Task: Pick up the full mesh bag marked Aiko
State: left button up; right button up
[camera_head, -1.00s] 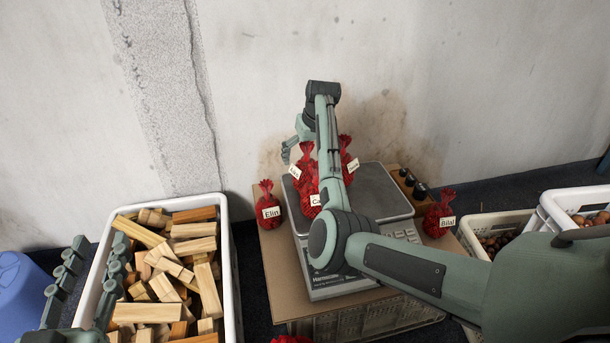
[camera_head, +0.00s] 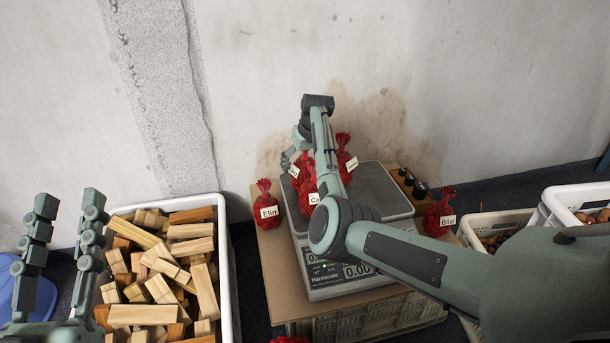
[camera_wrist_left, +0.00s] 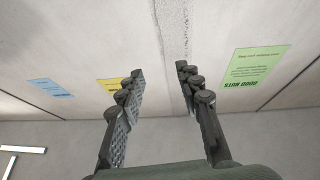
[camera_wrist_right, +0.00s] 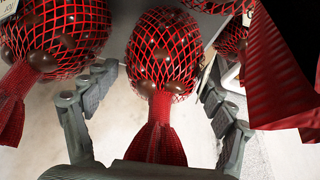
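Several red mesh bags of chestnuts stand on the scale (camera_head: 385,190). The front one (camera_head: 307,209) has a tag starting "Ca"; the tags of the back left bag (camera_head: 304,160) and back right bag (camera_head: 344,150) are too small to read. I cannot tell which is marked Aiko. My right gripper (camera_head: 290,160) is low behind the left side of this group, partly hidden by its arm. In the right wrist view its open fingers (camera_wrist_right: 158,80) straddle a full bag (camera_wrist_right: 160,55), with the gathered red neck towards the palm. My left gripper (camera_head: 68,200) is open and empty.
Bags tagged Elin (camera_head: 266,206) and Bilal (camera_head: 439,214) stand beside the scale on the cardboard-topped crate (camera_head: 275,270). A white crate of wood blocks (camera_head: 228,250) is at left. Chestnut crates (camera_head: 495,222) are at right. The wall is close behind.

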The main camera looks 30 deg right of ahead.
jog(key=c, duration=0.9)
jog(key=shift+c, duration=0.5)
jog(key=shift+r, duration=0.15)
